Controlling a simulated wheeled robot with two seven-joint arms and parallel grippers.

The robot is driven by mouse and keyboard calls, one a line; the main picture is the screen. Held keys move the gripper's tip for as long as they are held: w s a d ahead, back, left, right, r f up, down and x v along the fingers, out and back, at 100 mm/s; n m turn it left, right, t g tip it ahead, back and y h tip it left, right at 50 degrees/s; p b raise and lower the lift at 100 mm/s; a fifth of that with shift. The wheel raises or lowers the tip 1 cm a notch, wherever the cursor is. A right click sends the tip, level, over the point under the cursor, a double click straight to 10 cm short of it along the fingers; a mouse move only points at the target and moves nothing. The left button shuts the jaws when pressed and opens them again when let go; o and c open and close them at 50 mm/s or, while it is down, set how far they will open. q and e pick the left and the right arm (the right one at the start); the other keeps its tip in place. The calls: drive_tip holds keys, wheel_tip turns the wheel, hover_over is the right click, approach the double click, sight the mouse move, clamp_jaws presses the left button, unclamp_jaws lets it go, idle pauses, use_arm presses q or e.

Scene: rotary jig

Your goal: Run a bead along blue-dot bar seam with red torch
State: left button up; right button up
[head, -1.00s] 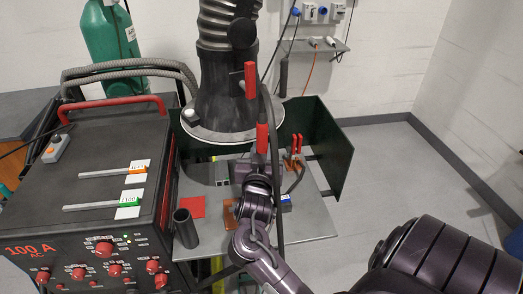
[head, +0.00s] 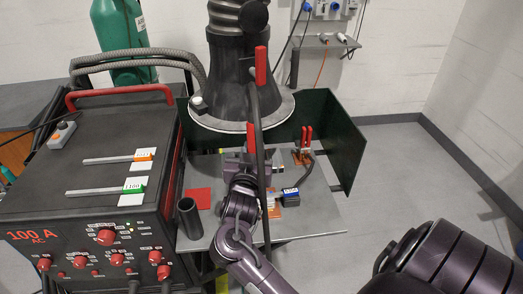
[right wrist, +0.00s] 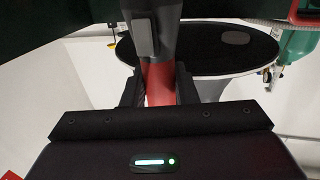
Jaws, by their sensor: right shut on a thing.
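My right gripper (head: 245,160) is shut on the red torch (head: 251,138), above the grey work table. In the right wrist view the torch's red handle (right wrist: 160,85) stands between the two dark fingers, with a grey part above it. A dark block with a blue top (head: 291,193) sits on the table right of the gripper, beside copper-coloured plates (head: 273,208) partly hidden by a cable and my wrist. I cannot make out the blue dot or the seam. My left gripper is not in view.
The fume hood (head: 240,90) hangs close above the gripper. A dark green screen (head: 335,125) borders the table's back and right. A red-handled clamp (head: 306,140), a dark tube (head: 188,215) and a red square (head: 199,198) are on the table. The welding machine (head: 90,190) stands left.

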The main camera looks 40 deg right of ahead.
drive_tip(key=w+a+f+b, duration=0.1)
drive_tip(key=a+f, duration=0.1)
drive_tip(key=shift+w+a+b, duration=0.35)
drive_tip(key=shift+b, duration=0.05)
drive_tip(key=shift+f, duration=0.15)
idle(0.7)
drive_tip(key=shift+f, duration=0.45)
idle(1.3)
drive_tip(key=shift+r, duration=0.1)
idle(0.8)
